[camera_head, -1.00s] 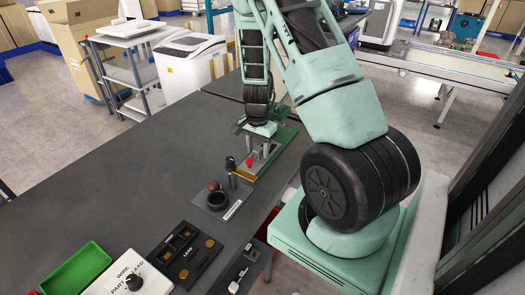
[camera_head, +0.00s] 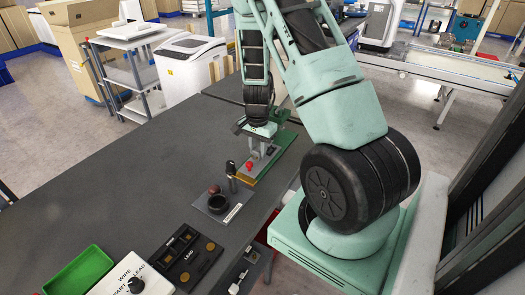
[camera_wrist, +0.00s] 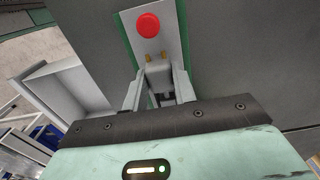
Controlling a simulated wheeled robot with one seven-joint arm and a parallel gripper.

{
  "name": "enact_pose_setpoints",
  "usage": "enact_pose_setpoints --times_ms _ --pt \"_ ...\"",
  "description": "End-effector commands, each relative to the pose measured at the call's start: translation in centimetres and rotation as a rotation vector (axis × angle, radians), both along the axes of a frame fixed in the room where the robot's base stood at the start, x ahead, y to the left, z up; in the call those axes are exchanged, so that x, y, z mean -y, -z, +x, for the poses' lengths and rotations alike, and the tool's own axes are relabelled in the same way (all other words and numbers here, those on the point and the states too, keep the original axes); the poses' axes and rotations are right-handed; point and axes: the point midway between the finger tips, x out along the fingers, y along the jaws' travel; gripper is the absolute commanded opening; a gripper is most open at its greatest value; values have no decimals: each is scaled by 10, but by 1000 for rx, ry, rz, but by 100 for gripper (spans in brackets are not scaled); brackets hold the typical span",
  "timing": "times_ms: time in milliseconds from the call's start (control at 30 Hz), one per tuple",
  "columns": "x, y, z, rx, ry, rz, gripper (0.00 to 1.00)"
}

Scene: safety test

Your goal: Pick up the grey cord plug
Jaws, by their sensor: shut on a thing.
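The grey cord plug (camera_wrist: 160,76) shows in the wrist view, with two brass pins pointing toward a red button (camera_wrist: 148,25). My gripper (camera_wrist: 159,84) has one finger on each side of the plug and is shut on it. In the head view my gripper (camera_head: 262,149) points down over the green-based fixture (camera_head: 283,152), by the red button (camera_head: 249,166). The plug is too small and too covered by my fingers to make out there. I cannot tell whether the plug touches the plate beneath it.
The table's left middle is bare.

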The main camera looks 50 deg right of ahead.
Motion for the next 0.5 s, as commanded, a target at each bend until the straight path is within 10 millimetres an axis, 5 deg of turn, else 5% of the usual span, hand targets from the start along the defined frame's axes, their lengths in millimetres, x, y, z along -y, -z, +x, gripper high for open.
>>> enact_pose_setpoints --times_ms 500 --pt "0 -44 0 1 -1 -1 3"
